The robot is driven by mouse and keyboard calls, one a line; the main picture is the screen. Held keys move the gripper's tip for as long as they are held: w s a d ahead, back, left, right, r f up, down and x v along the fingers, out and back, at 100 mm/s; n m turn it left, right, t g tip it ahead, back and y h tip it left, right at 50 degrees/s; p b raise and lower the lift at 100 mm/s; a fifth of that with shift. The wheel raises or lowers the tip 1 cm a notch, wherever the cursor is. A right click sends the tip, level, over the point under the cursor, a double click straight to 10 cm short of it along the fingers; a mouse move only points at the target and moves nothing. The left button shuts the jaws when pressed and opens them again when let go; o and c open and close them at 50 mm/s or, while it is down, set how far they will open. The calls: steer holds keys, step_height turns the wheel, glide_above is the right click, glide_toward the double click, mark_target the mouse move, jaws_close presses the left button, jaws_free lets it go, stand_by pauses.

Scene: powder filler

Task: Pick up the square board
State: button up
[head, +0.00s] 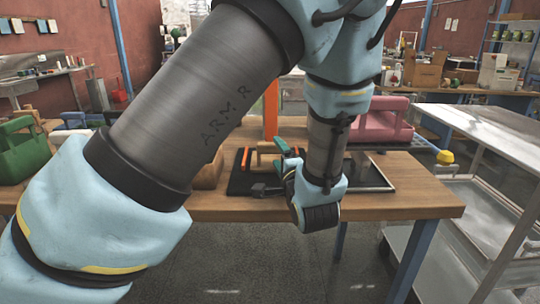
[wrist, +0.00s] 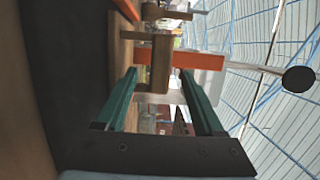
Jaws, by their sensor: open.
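My gripper (wrist: 159,76) has two green fingers, spread apart with a gap between them in the wrist view. A tan wooden piece (wrist: 161,62) shows ahead, in line with the gap; it may be the square board, seen nearly edge-on. I cannot tell whether its near end is between the fingertips or just beyond them. In the head view my gripper (head: 283,148) is partly hidden by my wrist, with its green fingers near a small tan wooden piece (head: 266,147) over the black mat (head: 240,184).
An orange upright (head: 271,108) stands behind the fingers; orange also shows in the wrist view (wrist: 205,61). A metal-edged tray (head: 372,172) lies right of my wrist on the wooden table (head: 420,195). A pink case (head: 382,130) and green case (head: 22,150) stand at the sides.

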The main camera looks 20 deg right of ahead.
steer(key=p, duration=0.2)
glide_above(270, 159)
steer(key=s, duration=0.1)
steer(key=shift+s+a+r, duration=0.15)
steer(key=shift+w, duration=0.6)
steer(key=shift+c, duration=0.3)
jaws_close()
